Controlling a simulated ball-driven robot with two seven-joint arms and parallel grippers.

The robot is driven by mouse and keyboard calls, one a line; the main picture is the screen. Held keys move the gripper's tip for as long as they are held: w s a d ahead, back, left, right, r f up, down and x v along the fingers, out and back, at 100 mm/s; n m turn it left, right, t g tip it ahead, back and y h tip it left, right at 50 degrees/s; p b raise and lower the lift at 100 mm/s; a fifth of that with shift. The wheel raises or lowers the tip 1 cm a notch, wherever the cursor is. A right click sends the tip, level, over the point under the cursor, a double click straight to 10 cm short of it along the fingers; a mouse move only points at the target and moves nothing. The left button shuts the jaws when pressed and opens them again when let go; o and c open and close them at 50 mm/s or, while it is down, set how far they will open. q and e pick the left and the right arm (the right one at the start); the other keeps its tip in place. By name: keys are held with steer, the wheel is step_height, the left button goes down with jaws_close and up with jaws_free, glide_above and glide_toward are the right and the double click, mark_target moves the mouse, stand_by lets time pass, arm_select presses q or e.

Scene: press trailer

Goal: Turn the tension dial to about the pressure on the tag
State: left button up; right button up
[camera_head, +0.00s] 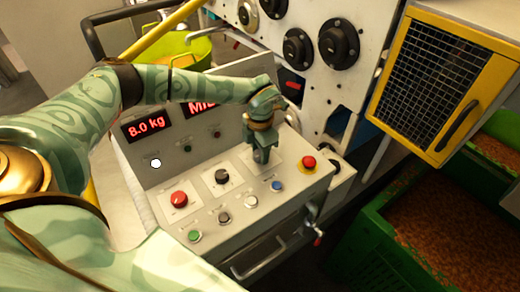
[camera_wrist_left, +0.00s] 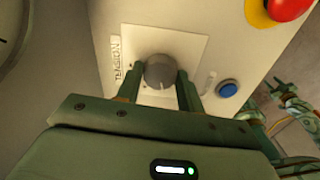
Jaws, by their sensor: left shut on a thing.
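The tension dial (camera_wrist_left: 160,71) is a round grey knob with a light pointer line near its lower edge, on a white plate marked TENSION. My left gripper (camera_wrist_left: 160,85) is shut on it, one finger at each side. In the head view my left gripper (camera_head: 263,158) points down onto the panel and hides the dial. A small pale label (camera_wrist_left: 209,84) lies right of the dial; its writing is too small to read. A green jointed part (camera_wrist_left: 290,103) at the right of the wrist view looks like my right arm; its jaws are unclear.
The control panel (camera_head: 240,200) carries a red emergency button (camera_head: 308,162), a blue button (camera_head: 277,186), a red button (camera_head: 179,198) and other knobs. A display (camera_head: 145,125) reads 8.0 kg. A yellow-framed mesh door (camera_head: 440,80) and green crates (camera_head: 385,245) stand right.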

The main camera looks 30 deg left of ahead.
arm_select(q)
steer(key=o, duration=1)
steer(key=shift+r, duration=0.15)
step_height(320, 180, up, 16)
steer(key=shift+r, duration=0.1)
steer(key=shift+d, duration=0.1)
